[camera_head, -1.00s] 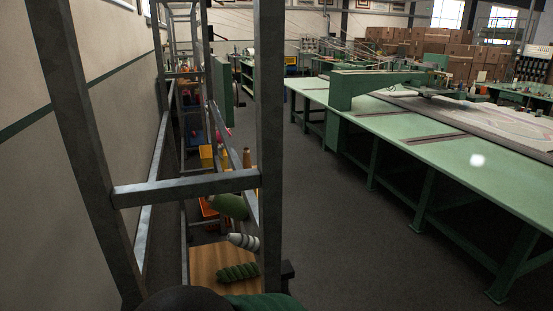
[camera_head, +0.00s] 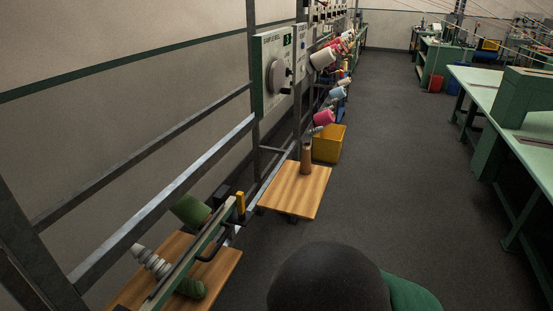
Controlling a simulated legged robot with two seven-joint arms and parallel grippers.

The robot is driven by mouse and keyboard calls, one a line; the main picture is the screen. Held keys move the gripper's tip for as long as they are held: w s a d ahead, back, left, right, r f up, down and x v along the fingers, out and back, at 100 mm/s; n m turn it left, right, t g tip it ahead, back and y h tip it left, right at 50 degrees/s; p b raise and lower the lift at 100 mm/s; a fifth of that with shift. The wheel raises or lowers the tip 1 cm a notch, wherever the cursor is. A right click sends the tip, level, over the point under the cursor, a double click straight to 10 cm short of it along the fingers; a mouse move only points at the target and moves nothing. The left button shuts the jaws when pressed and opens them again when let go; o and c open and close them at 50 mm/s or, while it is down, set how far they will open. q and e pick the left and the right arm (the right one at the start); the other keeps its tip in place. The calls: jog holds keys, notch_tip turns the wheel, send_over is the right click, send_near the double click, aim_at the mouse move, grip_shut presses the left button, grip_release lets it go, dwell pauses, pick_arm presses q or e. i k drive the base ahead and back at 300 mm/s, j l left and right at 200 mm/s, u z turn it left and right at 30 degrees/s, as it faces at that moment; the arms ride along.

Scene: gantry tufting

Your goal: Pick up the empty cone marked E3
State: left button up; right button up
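A bare brown cone (camera_head: 306,158) stands upright on a wooden shelf board (camera_head: 290,192) beside the metal rack, near the middle of the view. No yarn shows on it, and I cannot read any marking. A smaller yellow-orange piece (camera_head: 240,203) sticks up at the end of a green-edged rail in the left foreground; I cannot tell if it is an empty cone. No label E3 is readable anywhere. Neither of my grippers is in view.
A nearer wooden board (camera_head: 225,268) sits low at left, with green yarn cones (camera_head: 190,211) and a grey-white cone (camera_head: 150,260) near it. A yellow bin (camera_head: 328,144) stands beyond. A dial panel (camera_head: 277,75) hangs on the rack. The aisle (camera_head: 400,180) is clear; green tables line the right.

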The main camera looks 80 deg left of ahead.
aim_at(305, 164)
jog(key=u, duration=0.85)
jog(key=i+l+u, duration=0.1)
jog(key=u, duration=0.75)
jog(key=l+u, duration=0.1)
jog(key=u, duration=0.75)
jog(key=i+l+z, duration=0.15)
jog(key=i, duration=0.45)
